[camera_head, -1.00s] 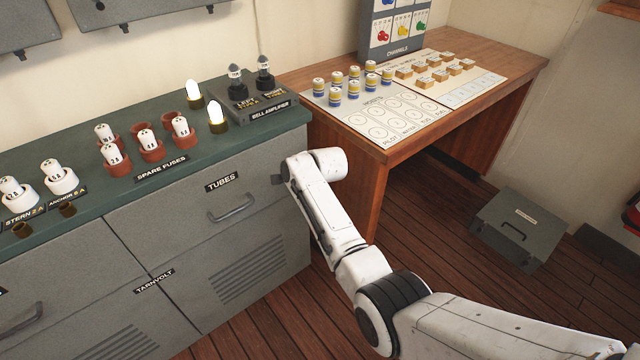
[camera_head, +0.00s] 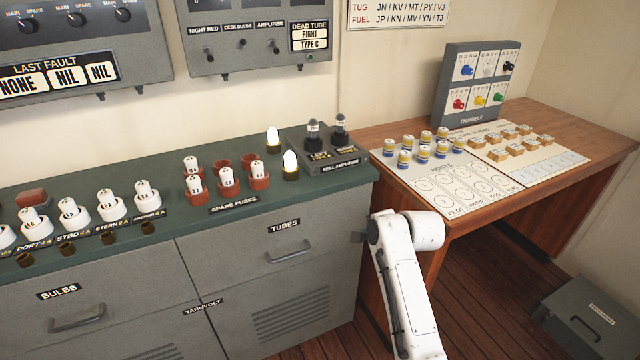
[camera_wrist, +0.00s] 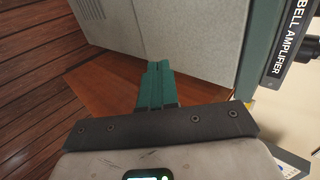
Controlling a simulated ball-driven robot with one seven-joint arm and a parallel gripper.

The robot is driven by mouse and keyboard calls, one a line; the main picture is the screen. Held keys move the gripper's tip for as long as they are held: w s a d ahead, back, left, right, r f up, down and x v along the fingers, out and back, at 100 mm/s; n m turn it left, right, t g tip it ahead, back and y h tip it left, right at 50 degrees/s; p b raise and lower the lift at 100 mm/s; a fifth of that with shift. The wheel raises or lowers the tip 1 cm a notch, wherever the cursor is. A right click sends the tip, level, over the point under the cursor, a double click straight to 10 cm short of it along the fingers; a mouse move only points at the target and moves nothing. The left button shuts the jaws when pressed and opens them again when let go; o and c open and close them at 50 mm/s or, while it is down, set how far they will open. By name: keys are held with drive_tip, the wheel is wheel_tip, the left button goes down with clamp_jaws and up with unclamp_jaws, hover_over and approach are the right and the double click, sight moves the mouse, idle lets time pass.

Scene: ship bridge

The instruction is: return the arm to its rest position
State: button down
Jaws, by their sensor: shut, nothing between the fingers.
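My white arm stands in front of the gap between the grey cabinet (camera_head: 290,250) and the wooden desk (camera_head: 470,215) in the head view. My gripper (camera_head: 358,237) points left at the cabinet's right end, below the counter top. In the wrist view my gripper (camera_wrist: 158,68) shows its teal fingers together, with nothing between them. The fingers are close to the grey cabinet side; I cannot tell whether they touch it.
The bell amplifier (camera_head: 338,160) with two dark tubes sits at the counter's right end. Spare fuses (camera_head: 228,176) stand left of it. Blue-and-yellow pieces (camera_head: 405,158) stand on the desk. A grey case (camera_head: 590,318) lies on the wooden floor, lower right.

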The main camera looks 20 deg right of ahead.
drive_tip(key=shift+s+f, duration=0.1)
drive_tip(key=s+a+f+n+g, duration=0.2)
drive_tip(key=s+n, duration=0.3)
drive_tip(key=s, duration=0.9)
drive_tip(key=s+a+f+n+g, duration=0.3)
drive_tip(key=s+n, duration=0.3)
drive_tip(key=s, duration=0.8)
drive_tip(key=s+a+f+n+g, duration=0.2)
drive_tip(key=s+n, duration=0.4)
drive_tip(key=s, duration=0.8)
wheel_tip(320, 180, down, 2)
drive_tip(key=shift+s+a+f+g+h, duration=0.2)
drive_tip(key=shift+s+a+g+h, duration=0.15)
drive_tip(key=shift+g, duration=0.35)
drive_tip(key=shift+d, duration=0.1)
